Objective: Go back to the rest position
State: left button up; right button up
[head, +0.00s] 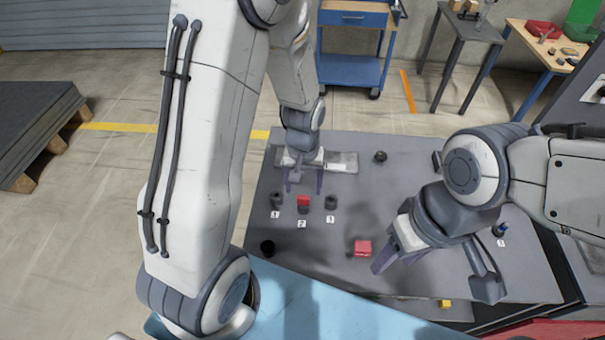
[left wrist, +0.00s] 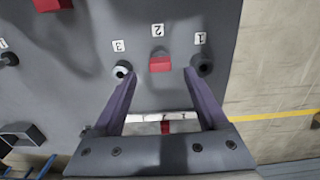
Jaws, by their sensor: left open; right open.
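My left gripper (head: 303,184) is open over the back left of the grey table (head: 345,285), above the spots labelled 1, 2 and 3. In the left wrist view, my left gripper (left wrist: 160,75) has its fingers spread with nothing held. A red block (head: 303,201) sits at spot 2, and it also shows in the left wrist view (left wrist: 160,64). My right gripper (head: 393,263) is open and empty, low over the table's front middle. A second red block (head: 362,248) lies just left of it, seemingly apart; it also shows in the left wrist view (left wrist: 50,4).
Dark round parts stand at spot 1 (head: 277,200) and spot 3 (head: 331,202). A blue cart (head: 352,70) stands behind. The table's middle is mostly clear.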

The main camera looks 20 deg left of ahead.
pick_arm(q)
notch_tip(320, 180, up, 6)
jog(key=s+d+r+m, duration=0.2)
jog(key=s+d+m, duration=0.1)
jog(key=s, duration=0.3)
jog(key=s+d+r+m+b, duration=0.1)
jog(key=s+d+r+m, duration=0.1)
jog(key=s+d+m, duration=0.2)
jog(key=s+d+r+m+h+b, duration=0.1)
jog(key=s+d+r+m, duration=0.1)
jog(key=s+d, duration=0.3)
jog(key=s+m, duration=0.1)
jog(key=s, duration=0.1)
jog(key=shift+s+r, duration=0.3)
jog(key=shift+s, duration=0.05)
jog(key=shift+d, duration=0.1)
